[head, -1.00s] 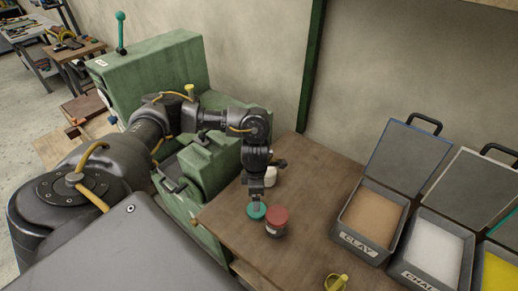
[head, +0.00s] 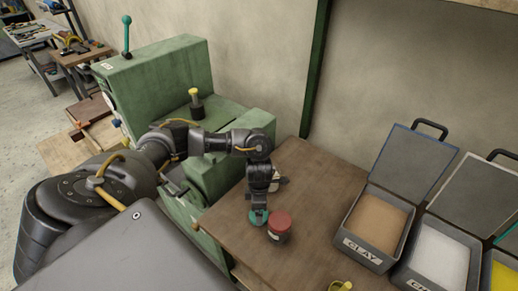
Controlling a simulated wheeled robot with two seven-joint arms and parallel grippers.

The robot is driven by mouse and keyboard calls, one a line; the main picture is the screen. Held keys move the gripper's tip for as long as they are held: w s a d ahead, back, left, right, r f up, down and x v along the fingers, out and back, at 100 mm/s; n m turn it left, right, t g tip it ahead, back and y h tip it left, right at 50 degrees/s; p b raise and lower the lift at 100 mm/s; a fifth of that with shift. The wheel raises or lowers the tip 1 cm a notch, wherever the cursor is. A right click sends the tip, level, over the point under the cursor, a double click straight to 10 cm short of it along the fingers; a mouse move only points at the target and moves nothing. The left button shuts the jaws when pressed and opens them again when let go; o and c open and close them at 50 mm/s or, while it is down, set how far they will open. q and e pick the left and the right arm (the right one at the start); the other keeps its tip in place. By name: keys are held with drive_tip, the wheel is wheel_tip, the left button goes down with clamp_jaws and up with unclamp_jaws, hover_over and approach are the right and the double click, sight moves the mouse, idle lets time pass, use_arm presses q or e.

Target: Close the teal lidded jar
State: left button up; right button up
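The teal lid (head: 259,218) shows at the left edge of the wooden table, low in the middle of the head view. The jar body under it is mostly hidden, so I cannot tell how the lid sits. My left gripper (head: 259,208) points straight down right at the teal lid, with its fingers over or around it. The fingers are too small and overlapped to tell whether they are shut on it. A jar with a red lid (head: 280,225) stands close on the right of the teal one. My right gripper is not in view.
A small white bottle (head: 274,185) stands just behind my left gripper, partly hidden. Open-lidded bins, one labelled CLAY (head: 345,247), stand to the right. A green machine (head: 150,80) is at the left. A yellow object (head: 341,286) lies at the front. The table's middle is clear.

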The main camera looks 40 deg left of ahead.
use_arm(q)
drive_tip(key=f, duration=0.2)
drive_tip(key=f+p, duration=0.1)
drive_tip(key=f, duration=0.1)
drive_tip(key=shift+w+a+f, duration=0.1)
drive_tip(key=shift+a+f, duration=0.05)
drive_tip(key=shift+a, duration=0.05)
drive_tip(key=shift+f, duration=0.4)
drive_tip(key=c, duration=1.1)
